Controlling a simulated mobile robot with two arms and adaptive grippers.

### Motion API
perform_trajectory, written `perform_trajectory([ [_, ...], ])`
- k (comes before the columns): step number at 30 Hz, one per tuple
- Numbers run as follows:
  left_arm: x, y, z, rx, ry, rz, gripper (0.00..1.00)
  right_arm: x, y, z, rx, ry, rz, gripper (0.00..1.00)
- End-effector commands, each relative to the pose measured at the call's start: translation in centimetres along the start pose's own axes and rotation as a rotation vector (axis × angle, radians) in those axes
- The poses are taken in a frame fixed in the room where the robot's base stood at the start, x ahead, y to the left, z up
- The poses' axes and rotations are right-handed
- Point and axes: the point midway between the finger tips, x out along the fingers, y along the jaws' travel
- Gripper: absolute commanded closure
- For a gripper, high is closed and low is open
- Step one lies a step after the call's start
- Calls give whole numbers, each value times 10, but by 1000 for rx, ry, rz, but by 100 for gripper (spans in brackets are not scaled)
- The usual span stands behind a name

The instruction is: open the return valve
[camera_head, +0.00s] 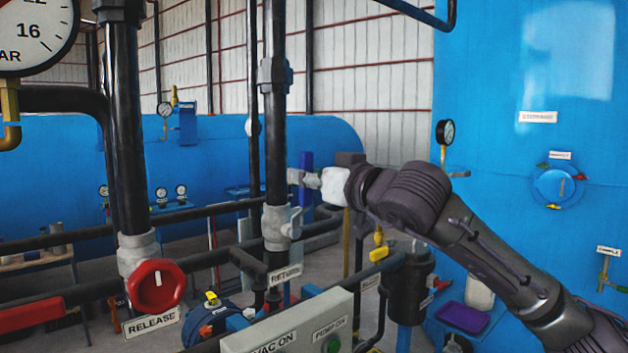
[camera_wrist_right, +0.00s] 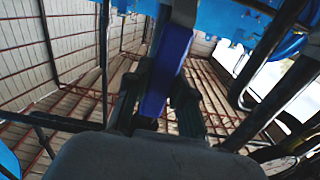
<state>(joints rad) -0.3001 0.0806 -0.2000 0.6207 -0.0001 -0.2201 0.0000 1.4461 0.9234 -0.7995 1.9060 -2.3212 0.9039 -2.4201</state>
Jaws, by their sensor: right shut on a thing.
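The return valve (camera_head: 278,222) is a grey valve body on a vertical black pipe, with a "RETURN" label (camera_head: 285,274) below it. A blue lever (camera_head: 306,160) stands upright just right of that pipe; I cannot clearly see how it joins the valve. My right gripper (camera_head: 304,178) reaches in from the right and is shut on the blue lever. In the right wrist view the blue lever (camera_wrist_right: 168,70) runs between the two dark fingers. The fingers hide part of the lever in the head view. My left gripper is not in view.
A red "RELEASE" knob (camera_head: 156,286) is at the lower left. A grey control box (camera_head: 290,325) stands low in front. A yellow-handled valve (camera_head: 378,246) is below my right arm. A large blue tank (camera_head: 530,130) fills the right side. Black pipes cross the scene.

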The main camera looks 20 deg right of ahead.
Motion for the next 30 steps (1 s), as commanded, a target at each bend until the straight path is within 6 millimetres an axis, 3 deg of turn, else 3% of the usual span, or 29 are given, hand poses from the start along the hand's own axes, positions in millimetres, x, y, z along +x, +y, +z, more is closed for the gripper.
perform_trajectory([
  [20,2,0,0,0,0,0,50,0,-6,1,-61,-2,-1,100],
  [21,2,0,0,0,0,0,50,0,-6,1,-61,-2,-1,70],
  [24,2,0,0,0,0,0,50,0,-6,1,-60,-2,-1,53],
  [30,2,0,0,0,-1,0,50,0,-6,1,-57,-1,-1,50],
])
